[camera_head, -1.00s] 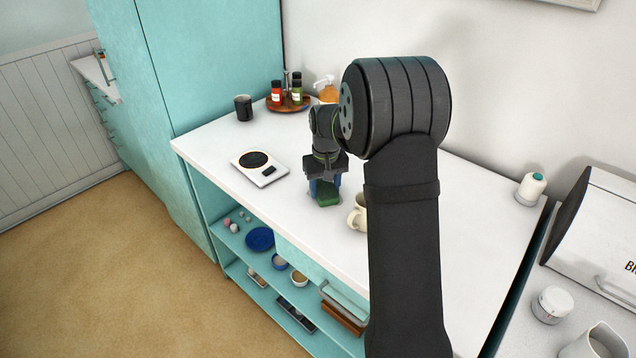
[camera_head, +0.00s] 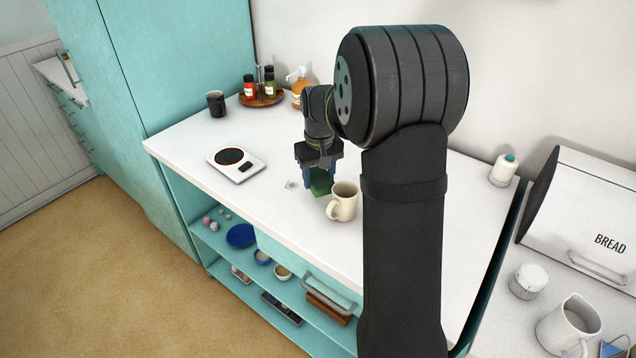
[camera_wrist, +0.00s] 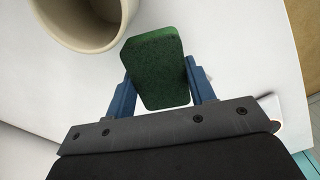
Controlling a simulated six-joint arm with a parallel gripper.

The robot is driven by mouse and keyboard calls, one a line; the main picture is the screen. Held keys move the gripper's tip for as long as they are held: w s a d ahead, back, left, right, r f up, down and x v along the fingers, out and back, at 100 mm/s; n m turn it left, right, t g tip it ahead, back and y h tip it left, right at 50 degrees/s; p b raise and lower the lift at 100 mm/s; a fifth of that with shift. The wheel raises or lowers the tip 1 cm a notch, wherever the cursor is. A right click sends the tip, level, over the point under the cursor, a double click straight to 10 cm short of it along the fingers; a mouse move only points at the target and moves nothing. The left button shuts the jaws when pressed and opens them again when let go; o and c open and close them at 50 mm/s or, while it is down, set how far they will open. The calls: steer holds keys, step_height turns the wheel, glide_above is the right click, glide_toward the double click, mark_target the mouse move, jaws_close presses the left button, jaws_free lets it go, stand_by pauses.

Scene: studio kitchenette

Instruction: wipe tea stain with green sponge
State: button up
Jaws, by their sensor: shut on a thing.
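The green sponge (camera_head: 320,186) is between the blue fingers of my gripper (camera_head: 320,178), which is shut on it. In the wrist view the sponge (camera_wrist: 156,68) sits between both fingertips (camera_wrist: 160,85). It is at or just above the white counter; I cannot tell whether it touches. A faint greyish mark, likely the tea stain (camera_head: 291,184), lies on the counter just left of the sponge, uncovered.
A cream mug (camera_head: 343,203) stands close to the right of the sponge. A kitchen scale (camera_head: 236,163) lies to the left. A dark cup (camera_head: 216,104) and a round tray of bottles (camera_head: 262,100) stand at the back.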

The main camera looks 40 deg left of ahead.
steer(key=shift+r, duration=1.95)
steer(key=w+d+f+m, duration=0.1)
steer(key=w+d+m, duration=0.1)
steer(key=w+d, duration=0.2)
steer(key=w+d+f+m, duration=0.1)
steer(key=w+d+m, duration=0.2)
steer(key=w+d, duration=0.2)
steer(key=w+d+m, duration=0.2)
steer(key=w+d, duration=0.3)
steer(key=d, duration=0.3)
steer(key=shift+w+d+f+m, duration=0.2)
steer(key=shift+f+m, duration=0.1)
steer(key=shift+f, duration=0.1)
steer(key=w+d+m, duration=0.1)
steer(key=d, duration=0.2)
steer(key=w+d+f+m, duration=0.1)
steer(key=d, duration=0.3)
steer(key=w+d+m, duration=0.1)
steer(key=d, duration=0.2)
steer(key=shift+w+d+f+m, duration=0.15)
steer(key=shift+w+d+m, duration=0.15)
steer(key=d+m, duration=0.1)
steer(key=d, duration=0.3)
steer(key=w+d+f+m, duration=0.1)
steer(key=d, duration=0.4)
steer(key=d+m, duration=0.2)
steer(key=d, duration=0.2)
steer(key=shift+w+d+f, duration=0.2)
steer(key=shift+w+f, duration=0.05)
steer(key=shift+a, duration=0.1)
